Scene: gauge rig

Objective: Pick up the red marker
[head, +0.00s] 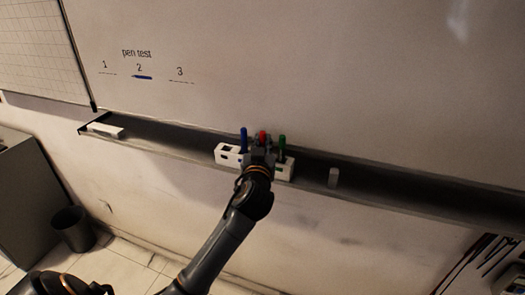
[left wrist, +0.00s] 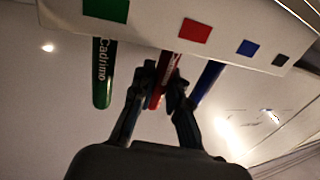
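The red marker (head: 262,135) stands upright in a white holder (head: 228,155) on the whiteboard tray, between a blue marker (head: 243,140) and a green marker (head: 282,145). My left gripper (head: 262,152) is in front of the holder at the red marker and hides its lower part. In the left wrist view, the two fingers (left wrist: 162,85) lie close against both sides of the red marker (left wrist: 155,98) and appear shut on it. The green marker (left wrist: 102,75) and blue marker (left wrist: 207,80) are just outside the fingers. My right gripper is not in view.
The dark tray (head: 395,184) runs along the whiteboard (head: 350,80). A bin (head: 72,229) stands on the floor.

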